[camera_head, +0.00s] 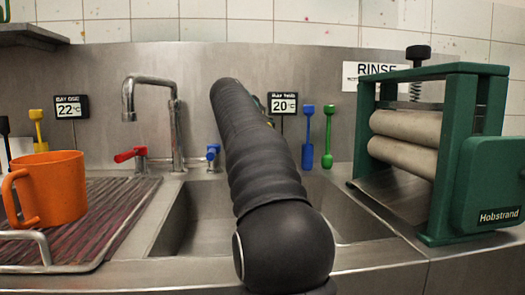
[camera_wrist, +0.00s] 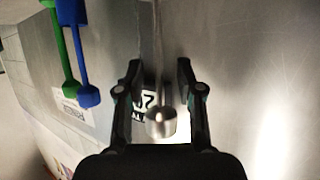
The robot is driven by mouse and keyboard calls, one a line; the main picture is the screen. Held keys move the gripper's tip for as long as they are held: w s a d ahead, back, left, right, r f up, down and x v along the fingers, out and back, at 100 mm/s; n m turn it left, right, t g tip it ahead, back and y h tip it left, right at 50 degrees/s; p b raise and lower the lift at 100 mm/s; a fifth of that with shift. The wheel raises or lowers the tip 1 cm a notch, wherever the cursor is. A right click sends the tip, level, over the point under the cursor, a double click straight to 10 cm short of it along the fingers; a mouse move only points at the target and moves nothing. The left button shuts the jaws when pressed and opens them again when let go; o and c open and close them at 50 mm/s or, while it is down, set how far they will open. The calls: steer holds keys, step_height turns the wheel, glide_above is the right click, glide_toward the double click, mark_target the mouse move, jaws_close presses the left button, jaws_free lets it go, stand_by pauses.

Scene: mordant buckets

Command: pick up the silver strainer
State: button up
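In the wrist view, a shiny silver piece (camera_wrist: 160,123), which looks like the end of the silver strainer, sits between the fingers of my gripper (camera_wrist: 158,72). A thin pale stem runs up from it to the top edge of the picture. The two dark fingers are spread, with a gap on both sides of the stem, and I see no contact.
The blue tool (camera_head: 308,137) and green tool (camera_head: 328,135) stand right of my arm. The "20" display (camera_head: 284,103) is behind it. The sink (camera_head: 205,215) lies below. A tap (camera_head: 176,125) and orange mug (camera_head: 52,188) are left; a green roller press (camera_head: 452,155) is right.

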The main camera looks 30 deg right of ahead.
jaws_close()
steer(key=shift+r, duration=0.15)
